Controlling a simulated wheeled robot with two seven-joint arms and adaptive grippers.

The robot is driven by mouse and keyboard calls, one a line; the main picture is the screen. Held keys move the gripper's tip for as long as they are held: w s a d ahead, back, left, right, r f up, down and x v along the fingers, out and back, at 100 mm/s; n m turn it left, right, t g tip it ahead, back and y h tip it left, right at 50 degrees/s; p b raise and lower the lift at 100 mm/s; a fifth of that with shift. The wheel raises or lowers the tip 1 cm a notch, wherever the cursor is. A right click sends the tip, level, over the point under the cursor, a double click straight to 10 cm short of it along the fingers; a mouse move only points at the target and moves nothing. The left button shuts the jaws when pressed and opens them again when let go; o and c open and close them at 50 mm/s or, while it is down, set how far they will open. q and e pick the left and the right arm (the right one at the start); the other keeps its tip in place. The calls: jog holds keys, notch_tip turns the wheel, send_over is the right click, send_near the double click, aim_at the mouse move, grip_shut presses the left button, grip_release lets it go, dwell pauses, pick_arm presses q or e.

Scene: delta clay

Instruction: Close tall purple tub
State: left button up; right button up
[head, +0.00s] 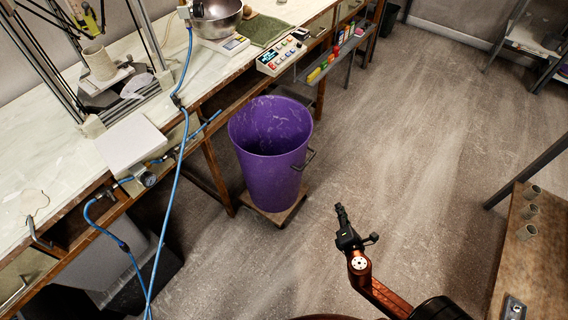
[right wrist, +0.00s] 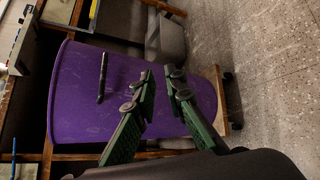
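The tall purple tub (head: 268,180) stands upright on a low wooden board beside the workbench. Its top is open and I see into its empty-looking inside. A dark handle (head: 305,159) sticks out from its right side. In the right wrist view the tub (right wrist: 85,110) appears turned sideways, with the handle (right wrist: 102,78) facing the camera. My right gripper (head: 342,212) is to the right of and in front of the tub, apart from it in the head view. In the right wrist view its two green fingers (right wrist: 160,74) are apart with nothing between them. My left gripper is not in view.
The workbench (head: 60,160) runs along the left, with a metal bowl (head: 216,18), a button box (head: 282,56) and a blue hose (head: 183,140) hanging at its edge. A wooden table with small cups (head: 530,210) stands at the right. The floor (head: 420,140) between is clear.

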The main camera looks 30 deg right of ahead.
jog(key=w+a+r+n+t+y, duration=0.1)
jog(key=w+a+r+n, duration=0.1)
jog(key=r, duration=0.1)
jog(key=w+a+r+n+t, duration=0.1)
jog(key=w+a+r+n, duration=0.1)
jog(key=r+n, duration=0.1)
jog(key=w+a+r+n+t+y, duration=0.1)
jog(key=w+a+r+n, duration=0.1)
jog(key=n, duration=0.1)
jog(key=shift+r+t+y, duration=0.3)
jog(key=shift+r+t, duration=0.1)
grip_shut()
jog(key=n+t+y, duration=0.2)
jog(key=n+y, duration=0.2)
jog(key=n, duration=0.5)
send_near(279, 157)
jog(key=w+b, duration=0.2)
jog(key=w, duration=0.3)
jog(key=shift+w+r, duration=0.15)
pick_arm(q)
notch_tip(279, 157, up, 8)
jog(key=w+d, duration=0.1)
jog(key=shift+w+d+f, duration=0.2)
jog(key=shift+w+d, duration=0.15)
pick_arm(e)
jog(key=shift+w+r, duration=0.1)
jog(key=shift+w, duration=0.7)
